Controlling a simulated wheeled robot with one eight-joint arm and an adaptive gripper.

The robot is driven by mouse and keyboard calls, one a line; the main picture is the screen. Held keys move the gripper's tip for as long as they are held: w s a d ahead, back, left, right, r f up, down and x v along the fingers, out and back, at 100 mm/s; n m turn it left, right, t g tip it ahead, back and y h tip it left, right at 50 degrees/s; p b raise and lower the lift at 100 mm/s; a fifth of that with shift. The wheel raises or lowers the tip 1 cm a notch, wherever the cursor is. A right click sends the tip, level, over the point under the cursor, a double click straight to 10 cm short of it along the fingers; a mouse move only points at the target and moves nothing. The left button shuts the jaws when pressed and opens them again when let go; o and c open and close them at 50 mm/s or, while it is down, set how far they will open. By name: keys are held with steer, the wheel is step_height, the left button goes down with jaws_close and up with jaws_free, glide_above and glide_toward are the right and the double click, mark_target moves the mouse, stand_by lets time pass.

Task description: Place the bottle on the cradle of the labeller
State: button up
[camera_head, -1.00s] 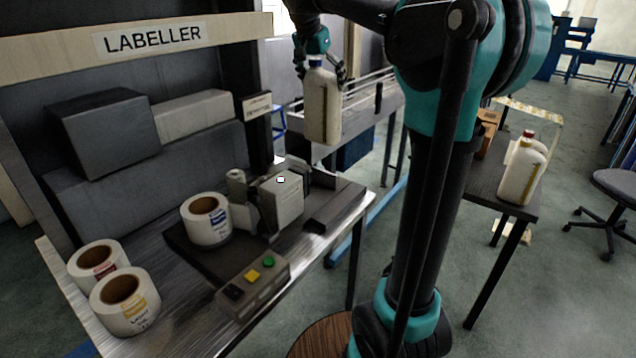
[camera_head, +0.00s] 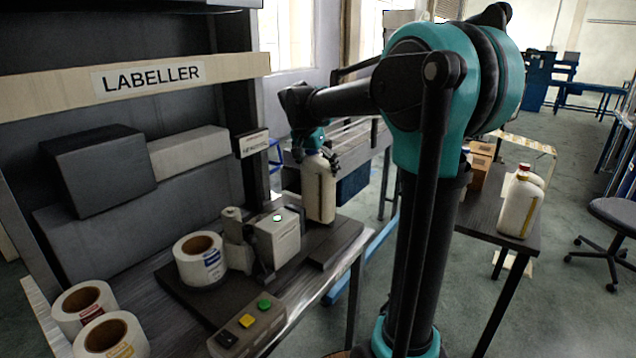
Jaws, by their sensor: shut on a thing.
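My gripper (camera_head: 316,156) is shut on the top of a cream bottle (camera_head: 319,190). The bottle hangs upright at the right end of the labeller, just right of and behind its white box-shaped unit (camera_head: 278,237). The cradle (camera_head: 328,250) appears as a dark part to the right of that unit, near the bottle's lower end. I cannot tell whether the bottle touches it. The labeller's bench (camera_head: 185,330) carries a label roll (camera_head: 199,270) left of the unit and a control box with green, yellow and black buttons (camera_head: 246,322).
Two more label rolls (camera_head: 84,302) stand at the bench's left front. A sign post (camera_head: 254,143) rises behind the unit. Other cream bottles (camera_head: 520,205) stand on a dark table (camera_head: 480,215) at the right. A conveyor (camera_head: 355,140) stands behind the bench.

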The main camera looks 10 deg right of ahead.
mark_target(318, 181)
steer(key=shift+f, duration=2.35)
steer(key=o, duration=1.5)
steer(key=shift+f, duration=0.1)
steer(key=shift+o, duration=0.2)
steer(key=v, duration=1.2)
steer(key=s+d+f+n+y, duration=0.1)
steer(key=s+d+f+n, duration=0.2)
steer(key=s+f, duration=0.9)
steer(key=s+d+f+n+y, duration=0.2)
steer(key=s+d+f+n, duration=0.2)
steer(key=s+f, duration=0.9)
step_height(318, 181, down, 4)
steer(key=shift+s+f+n+t, duration=0.1)
steer(key=shift+s+n+t, duration=0.15)
steer(key=shift+n, duration=0.45)
steer(key=shift+d, duration=0.15)
